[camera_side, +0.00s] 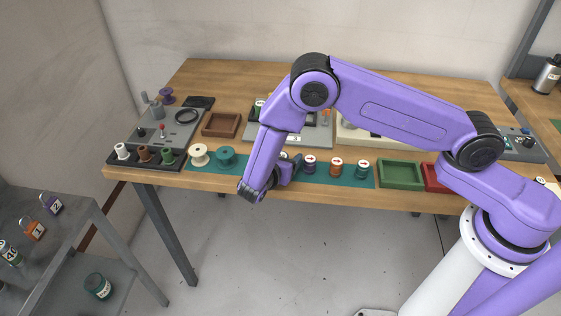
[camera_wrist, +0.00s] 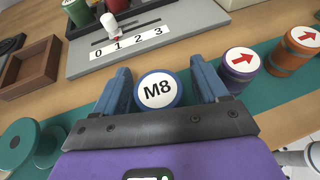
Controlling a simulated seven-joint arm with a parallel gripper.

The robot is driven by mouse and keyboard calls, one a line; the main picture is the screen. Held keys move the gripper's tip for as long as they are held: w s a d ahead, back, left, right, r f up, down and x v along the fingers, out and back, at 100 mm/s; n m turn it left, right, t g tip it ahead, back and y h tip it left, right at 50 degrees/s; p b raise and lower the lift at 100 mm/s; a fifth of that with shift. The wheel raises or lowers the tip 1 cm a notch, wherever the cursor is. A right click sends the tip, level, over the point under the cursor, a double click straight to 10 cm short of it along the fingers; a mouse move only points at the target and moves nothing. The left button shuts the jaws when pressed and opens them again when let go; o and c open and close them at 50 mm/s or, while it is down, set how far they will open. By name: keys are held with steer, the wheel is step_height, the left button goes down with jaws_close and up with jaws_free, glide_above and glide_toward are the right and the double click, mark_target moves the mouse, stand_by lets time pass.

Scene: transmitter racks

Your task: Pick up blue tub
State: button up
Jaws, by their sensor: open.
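A round tub (camera_wrist: 158,92) with a blue rim and a white lid marked M8 stands upright between my fingers in the wrist view. Its sides are mostly hidden there. In the side view my arm hides nearly all of it. My gripper (camera_wrist: 163,78) is open, with one blue-grey finger on each side of the tub and a gap to each finger. In the side view my gripper (camera_side: 286,168) is low over the teal mat (camera_side: 347,179) near the table's front edge. Another blue container (camera_side: 361,168) stands farther right on the mat.
A purple container (camera_wrist: 240,65) stands close beside my right finger, with an orange one (camera_wrist: 291,49) beyond it. A teal spool (camera_wrist: 20,138) is at left. A grey panel numbered 0 to 3 (camera_wrist: 130,40) lies behind. Green tray (camera_side: 401,174) and brown tray (camera_side: 221,124) flank the area.

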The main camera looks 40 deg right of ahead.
steer(key=c, duration=1)
steer(key=shift+c, duration=0.6)
steer(key=shift+r, duration=0.15)
